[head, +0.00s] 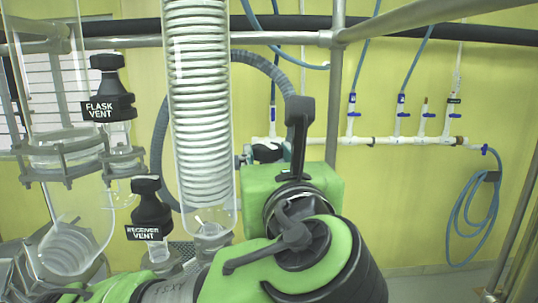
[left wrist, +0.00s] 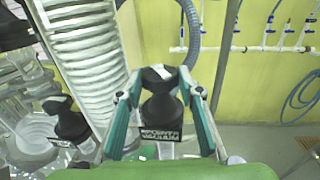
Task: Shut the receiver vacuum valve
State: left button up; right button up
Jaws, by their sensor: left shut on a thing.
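The receiver vacuum valve (left wrist: 162,110) is a black knob with a white mark on its top and a label reading "RECEIVER VACUUM" on its front. My left gripper (left wrist: 161,88) has its two teal-edged fingers closed on the knob from both sides in the left wrist view. In the head view the top of the valve (head: 267,152) shows just beyond my green wrist, with the left gripper (head: 266,158) around it. My arm hides the rest of the valve there. My right gripper is not in view.
The receiver vent knob (head: 149,210) and flask vent knob (head: 109,90) stand to the left. A glass coil condenser (head: 200,110) rises close beside my left arm. A metal post (head: 335,100) and a white pipe with blue valves (head: 400,141) are behind.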

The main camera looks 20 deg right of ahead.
pick_arm(q)
jog(key=shift+w+a+m+h, duration=0.15)
jog(key=shift+m+h, duration=0.15)
jog(key=shift+h, duration=0.2)
jog(key=m+g+h, duration=0.1)
jog(key=h, duration=0.1)
jog(key=m+g+h, duration=0.1)
jog(key=m+h, duration=0.1)
jog(key=h, duration=0.1)
jog(key=shift+w+a+b, duration=0.15)
jog(key=shift+a+b, duration=0.2)
jog(key=shift+a, duration=0.05)
jog(key=shift+w+a+m+g+h+p, duration=0.15)
jog(key=shift+m+g+h+p, duration=0.25)
jog(key=shift+m+g+h, duration=1.55)
jog(key=shift+h, duration=0.35)
jog(key=o, duration=1.1)
jog(key=shift+d, duration=0.25)
